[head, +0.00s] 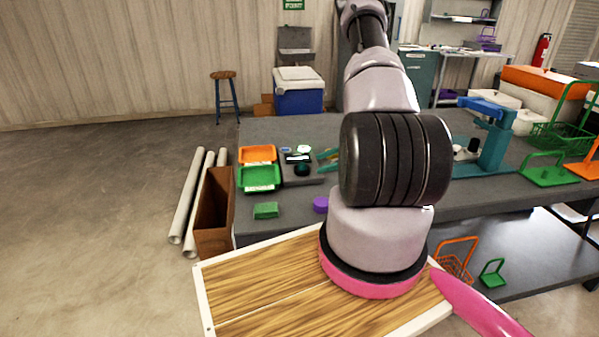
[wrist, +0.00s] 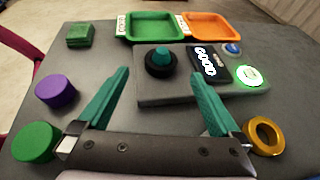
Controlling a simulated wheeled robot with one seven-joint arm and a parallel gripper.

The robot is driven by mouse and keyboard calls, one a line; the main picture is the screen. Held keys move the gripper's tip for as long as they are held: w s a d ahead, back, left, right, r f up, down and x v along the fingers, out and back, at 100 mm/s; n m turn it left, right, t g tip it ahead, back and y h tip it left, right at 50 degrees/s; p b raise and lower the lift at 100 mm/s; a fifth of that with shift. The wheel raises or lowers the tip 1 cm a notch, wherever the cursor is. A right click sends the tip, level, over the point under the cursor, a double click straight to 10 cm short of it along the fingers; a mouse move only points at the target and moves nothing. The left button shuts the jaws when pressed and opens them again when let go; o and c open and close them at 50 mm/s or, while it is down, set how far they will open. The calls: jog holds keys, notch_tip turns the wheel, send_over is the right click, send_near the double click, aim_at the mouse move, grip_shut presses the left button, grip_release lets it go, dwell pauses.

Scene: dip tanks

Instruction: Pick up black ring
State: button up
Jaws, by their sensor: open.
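The black ring (wrist: 161,70) sits around a teal knob or peg on a grey panel (wrist: 180,97) in the wrist view. It also shows small and dark on the panel in the head view (head: 302,171). My gripper (wrist: 161,75) is open, with its two teal fingers spread wide. In the wrist view the ring lies between and beyond the fingertips, with nothing held. In the head view the fingers (head: 328,161) show just right of the panel, partly hidden by my arm.
The panel carries a display (wrist: 205,62), a blue button (wrist: 232,48) and a lit green button (wrist: 249,76). Green (wrist: 153,25) and orange (wrist: 212,26) trays lie behind. A purple cylinder (wrist: 55,90), green cylinder (wrist: 37,142), green block (wrist: 81,35) and gold ring (wrist: 265,135) surround my gripper.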

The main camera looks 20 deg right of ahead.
aim_at(306, 166)
jog(key=x, duration=0.6)
jog(key=shift+w+a, duration=0.1)
jog(key=shift+w, duration=0.15)
grip_shut()
jog(key=shift+r, duration=0.1)
